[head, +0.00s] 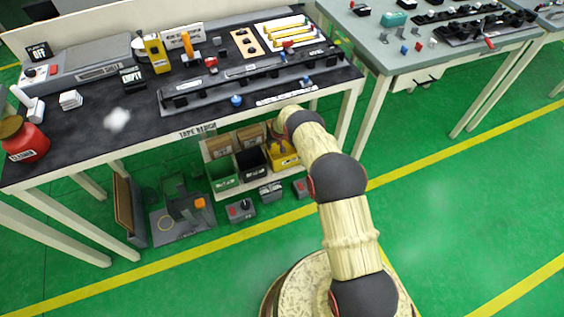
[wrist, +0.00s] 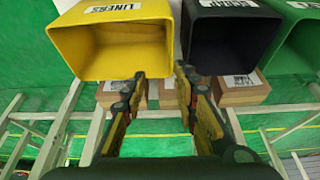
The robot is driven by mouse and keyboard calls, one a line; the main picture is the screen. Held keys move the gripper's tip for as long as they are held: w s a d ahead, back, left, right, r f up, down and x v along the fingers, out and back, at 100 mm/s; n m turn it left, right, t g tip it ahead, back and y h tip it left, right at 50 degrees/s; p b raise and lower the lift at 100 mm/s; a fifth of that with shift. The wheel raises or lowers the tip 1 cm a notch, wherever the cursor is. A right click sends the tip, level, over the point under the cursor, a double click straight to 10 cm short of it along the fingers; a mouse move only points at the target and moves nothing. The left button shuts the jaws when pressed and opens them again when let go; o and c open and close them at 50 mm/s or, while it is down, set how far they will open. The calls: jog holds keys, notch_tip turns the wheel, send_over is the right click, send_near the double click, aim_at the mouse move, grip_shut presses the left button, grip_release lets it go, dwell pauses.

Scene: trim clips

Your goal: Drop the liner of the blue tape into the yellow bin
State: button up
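The yellow bin (head: 287,162) stands on the low shelf under the tape bench, at the right end of the bin row. In the wrist view the yellow bin (wrist: 72,38), labelled LINERS, opens toward me at the upper left, and I see no liner in its visible interior. My gripper (wrist: 159,78) is open, its two fingers apart with nothing visible between them, just below the bin's rim at its right corner. In the head view my arm hides most of the gripper. Small blue pieces (head: 236,100) sit along the bench's front rail; which is the blue tape, I cannot tell.
A black bin (wrist: 232,48) and a green bin (head: 223,177) stand beside the yellow one. Cardboard boxes (wrist: 240,90) show behind the fingers. The bench's front edge (head: 200,131) overhangs the bins. The green floor on the right is clear.

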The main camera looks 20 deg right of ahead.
jog(key=s, duration=1.2)
jog(key=shift+f, duration=0.15)
jog(key=shift+a, duration=0.1)
dwell(0.3)
